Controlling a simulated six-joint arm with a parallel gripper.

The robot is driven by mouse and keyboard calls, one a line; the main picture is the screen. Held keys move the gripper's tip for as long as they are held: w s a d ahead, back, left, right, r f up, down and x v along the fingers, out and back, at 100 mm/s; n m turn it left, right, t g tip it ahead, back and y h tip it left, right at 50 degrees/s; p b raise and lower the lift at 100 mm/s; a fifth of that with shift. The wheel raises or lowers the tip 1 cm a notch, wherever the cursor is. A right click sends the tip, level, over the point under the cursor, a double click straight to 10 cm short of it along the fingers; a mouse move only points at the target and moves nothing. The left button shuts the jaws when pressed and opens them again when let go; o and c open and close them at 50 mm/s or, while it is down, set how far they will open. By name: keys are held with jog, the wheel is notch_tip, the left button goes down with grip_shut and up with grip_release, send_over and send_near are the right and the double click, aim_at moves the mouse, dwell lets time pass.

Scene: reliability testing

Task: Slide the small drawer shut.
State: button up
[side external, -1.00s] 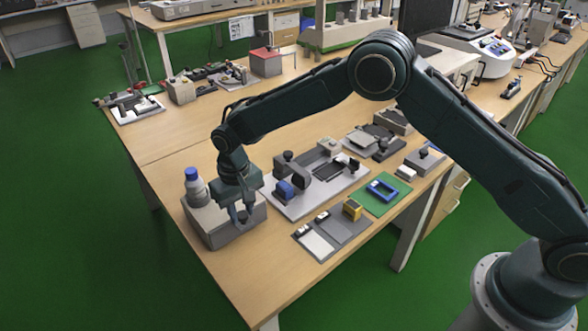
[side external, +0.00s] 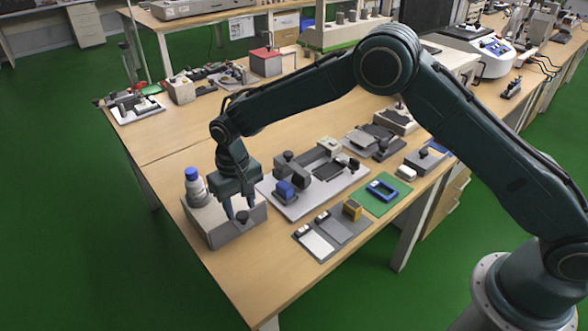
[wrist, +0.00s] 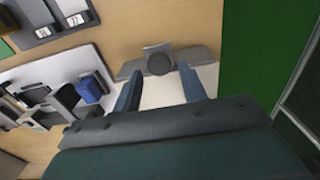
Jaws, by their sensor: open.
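The small drawer is in a grey box (side external: 215,226) at the near left corner of the table in the side view. Its dark round knob (side external: 242,217) shows just below my fingertips, and also in the wrist view (wrist: 160,64). There a light grey piece (wrist: 155,47) behind the knob stands out slightly from the box's front edge (wrist: 197,54). I cannot tell exactly how far the drawer is out. My gripper (side external: 240,212) is open and empty. In the wrist view its fingers (wrist: 160,70) stand apart on either side of the knob, above the box's pale top.
A pale plate with a blue block fixture (side external: 286,190) lies close on the right. Flat grey plates (side external: 325,238) lie at the table's front edge. Bare table (side external: 262,268) is in front.

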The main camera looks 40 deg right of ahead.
jog(key=shift+r, duration=1.65)
jog(key=shift+d+r, duration=0.25)
jog(key=shift+r, duration=0.2)
jog(key=s+d+r+t, duration=0.1)
jog(key=s+d+r, duration=0.55)
jog(key=r, duration=0.35)
jog(key=s+d+r+t, duration=0.2)
jog(key=s+d+r, duration=0.45)
jog(key=r, duration=0.45)
jog(key=s+d+t, duration=0.1)
jog(key=s+d, duration=0.3)
jog(key=s, duration=0.7)
jog(key=s+d+t, duration=0.1)
jog(key=s+d, duration=0.4)
jog(key=s, duration=0.6)
jog(key=shift+d+r+t, duration=0.25)
jog(key=shift+r+t, duration=0.05)
jog(key=shift+r, duration=0.15)
jog(key=shift+w, duration=0.1)
